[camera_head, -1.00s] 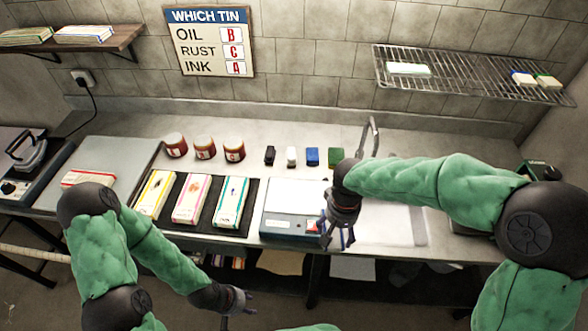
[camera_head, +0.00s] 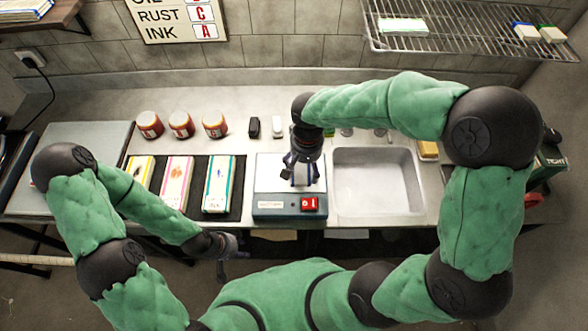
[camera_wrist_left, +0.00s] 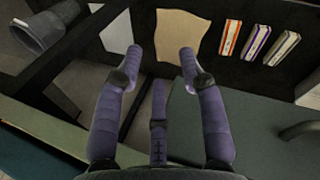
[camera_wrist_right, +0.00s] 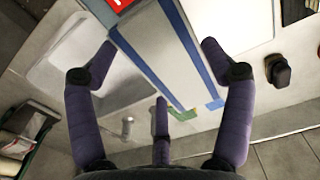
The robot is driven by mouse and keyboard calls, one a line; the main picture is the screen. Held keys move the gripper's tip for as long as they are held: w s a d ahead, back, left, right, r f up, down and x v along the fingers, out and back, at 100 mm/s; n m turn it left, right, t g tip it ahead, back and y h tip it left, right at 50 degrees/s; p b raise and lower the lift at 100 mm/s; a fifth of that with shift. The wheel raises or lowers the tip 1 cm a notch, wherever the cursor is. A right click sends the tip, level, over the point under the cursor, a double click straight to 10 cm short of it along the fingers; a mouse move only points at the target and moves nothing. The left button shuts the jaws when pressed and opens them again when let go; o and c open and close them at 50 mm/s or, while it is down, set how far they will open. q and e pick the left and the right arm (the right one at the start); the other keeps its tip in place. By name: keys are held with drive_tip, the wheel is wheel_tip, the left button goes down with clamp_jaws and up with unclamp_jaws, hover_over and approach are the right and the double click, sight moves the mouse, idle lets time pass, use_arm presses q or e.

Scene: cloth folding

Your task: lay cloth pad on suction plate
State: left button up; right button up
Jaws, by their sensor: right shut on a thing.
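The suction plate (camera_head: 272,172) is a pale square top on a grey-blue base with a red switch (camera_head: 310,204), left of the sink. My right gripper (camera_head: 301,180) is over its right part, pointing down. In the right wrist view it is shut on a white cloth pad (camera_wrist_right: 165,50) with blue edge stripes. The pale plate (camera_wrist_right: 235,35) shows beside the pad there. The pad is mostly hidden in the head view, and I cannot tell whether it touches the plate. My left gripper (camera_head: 226,256) is open and empty in front of the bench; its fingers are apart in the left wrist view (camera_wrist_left: 160,55).
Striped packs (camera_head: 178,184) lie on a black mat (camera_head: 237,200) left of the plate. A sink (camera_head: 375,180) is to the right. A wire rack (camera_head: 470,40) hangs above.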

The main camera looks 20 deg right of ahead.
drive_tip(key=w+f, duration=0.1)
drive_tip(key=w+a+f, duration=0.1)
drive_tip(key=f, duration=0.1)
drive_tip(key=w+a+f, duration=0.1)
drive_tip(key=f, duration=0.1)
drive_tip(key=shift+w+f+b, duration=0.2)
drive_tip(key=shift+w+b, duration=0.15)
drive_tip(key=shift+b, duration=0.05)
drive_tip(key=shift+w+f, duration=0.15)
drive_tip(key=shift+f, duration=1.5)
drive_tip(key=shift+b, duration=0.35)
drive_tip(key=shift+f, duration=0.2)
drive_tip(key=o, duration=1)
drive_tip(key=shift+o, duration=0.2)
drive_tip(key=shift+r, duration=0.1)
